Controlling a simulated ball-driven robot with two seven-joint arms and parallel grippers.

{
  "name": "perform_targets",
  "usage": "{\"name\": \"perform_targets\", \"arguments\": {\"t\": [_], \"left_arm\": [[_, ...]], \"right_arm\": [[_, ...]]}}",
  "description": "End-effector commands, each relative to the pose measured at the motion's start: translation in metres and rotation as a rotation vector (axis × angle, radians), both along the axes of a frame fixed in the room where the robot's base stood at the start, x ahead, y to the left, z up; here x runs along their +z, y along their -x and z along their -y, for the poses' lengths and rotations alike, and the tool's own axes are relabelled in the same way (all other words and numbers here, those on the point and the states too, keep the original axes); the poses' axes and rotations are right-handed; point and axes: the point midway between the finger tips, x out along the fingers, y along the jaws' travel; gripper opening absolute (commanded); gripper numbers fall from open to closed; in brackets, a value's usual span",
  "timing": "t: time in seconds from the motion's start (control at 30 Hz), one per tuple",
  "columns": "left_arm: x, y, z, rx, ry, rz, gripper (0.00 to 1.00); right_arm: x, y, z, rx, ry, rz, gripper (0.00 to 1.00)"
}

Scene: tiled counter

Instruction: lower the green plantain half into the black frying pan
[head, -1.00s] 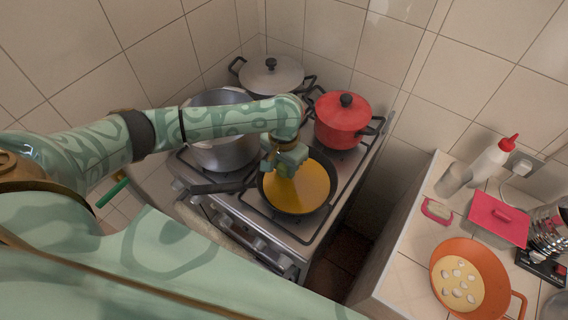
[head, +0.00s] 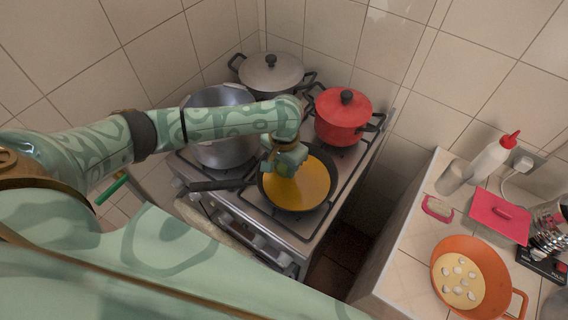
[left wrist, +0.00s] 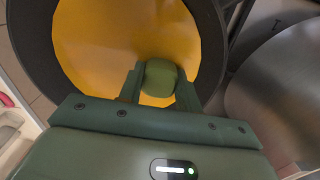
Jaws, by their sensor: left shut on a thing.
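The black frying pan (head: 323,200) sits on the stove's front burner with yellow-orange liquid (head: 306,188) in it. My left gripper (head: 284,163) points down over the pan's left part. In the left wrist view it is shut on the green plantain half (left wrist: 160,78), whose rounded end shows between the two fingers. The liquid lies behind the plantain half in that view; I cannot tell whether they touch. In the head view the gripper hides the plantain half. My right gripper is not in view.
A red pot (head: 343,122), a lidded grey pot (head: 270,78) and a large steel pot (head: 222,153) crowd the stove around my arm. On the right counter stand an orange pan (head: 474,249) with pale slices, a red-capped bottle (head: 488,160) and a red board (head: 499,216).

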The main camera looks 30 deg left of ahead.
Motion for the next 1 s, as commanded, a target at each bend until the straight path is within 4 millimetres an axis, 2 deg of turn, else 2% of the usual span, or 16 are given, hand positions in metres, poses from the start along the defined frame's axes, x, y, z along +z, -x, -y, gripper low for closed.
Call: {"name": "perform_targets", "arguments": {"t": [0.47, 0.5, 0.57, 0.87, 1.0], "left_arm": [[-0.004, 0.0, 0.0, 0.0, 0.0, 0.0, 0.12], [-0.004, 0.0, 0.0, 0.0, 0.0, 0.0, 0.45], [-0.004, 0.0, 0.0, 0.0, 0.0, 0.0, 0.59], [-0.002, 0.0, 0.0, 0.0, 0.0, 0.0, 0.59], [0.015, -0.001, 0.0, 0.001, 0.001, 0.002, 0.59]], "right_arm": [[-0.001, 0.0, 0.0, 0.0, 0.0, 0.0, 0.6], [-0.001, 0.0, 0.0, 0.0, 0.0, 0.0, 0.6], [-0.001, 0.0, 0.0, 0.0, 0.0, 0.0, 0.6], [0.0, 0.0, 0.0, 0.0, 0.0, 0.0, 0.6], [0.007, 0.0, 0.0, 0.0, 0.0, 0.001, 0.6]]}}
